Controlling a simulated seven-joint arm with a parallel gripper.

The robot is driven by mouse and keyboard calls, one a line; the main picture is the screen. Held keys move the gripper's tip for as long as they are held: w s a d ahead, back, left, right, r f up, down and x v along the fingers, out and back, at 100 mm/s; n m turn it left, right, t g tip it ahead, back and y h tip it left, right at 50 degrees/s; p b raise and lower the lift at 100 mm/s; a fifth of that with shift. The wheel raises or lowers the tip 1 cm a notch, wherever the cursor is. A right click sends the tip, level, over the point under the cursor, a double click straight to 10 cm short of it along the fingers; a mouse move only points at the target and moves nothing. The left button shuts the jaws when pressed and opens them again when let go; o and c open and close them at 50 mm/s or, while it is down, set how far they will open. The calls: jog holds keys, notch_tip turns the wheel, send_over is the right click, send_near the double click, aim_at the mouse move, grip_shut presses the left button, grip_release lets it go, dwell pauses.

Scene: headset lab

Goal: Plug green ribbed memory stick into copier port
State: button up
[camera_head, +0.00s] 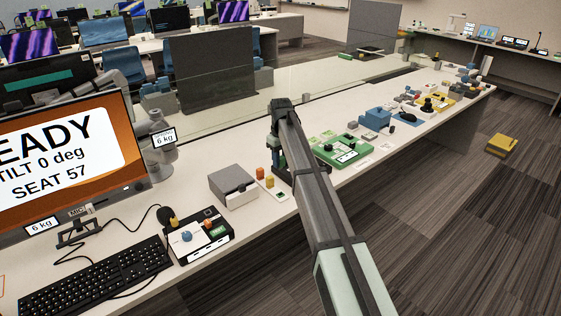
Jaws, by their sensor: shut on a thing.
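My gripper (284,178) is low over the long white bench, at the left edge of the green board. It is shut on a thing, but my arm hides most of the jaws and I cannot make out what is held. I cannot pick out the green ribbed memory stick for certain. A grey box with a white front (233,186) stands left of my gripper. A black-and-white box with coloured parts on top (203,237) stands nearer. I cannot tell which device is the copier, and no port can be made out.
A white card with small orange blocks (268,182) lies just left of my gripper. A green board (338,151) and a blue box (376,119) stand to the right. A keyboard (105,282) and monitor (75,160) fill the left. A clear panel (240,120) runs behind.

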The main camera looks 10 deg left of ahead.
jog(key=w, duration=1.6)
jog(key=shift+a, duration=0.15)
dwell(0.4)
jog(key=shift+f, duration=0.15)
dwell(0.4)
jog(key=shift+f, duration=3.65)
jog(key=shift+f, duration=1.05)
jog(key=o, duration=1.1)
notch_tip(320, 180, up, 14)
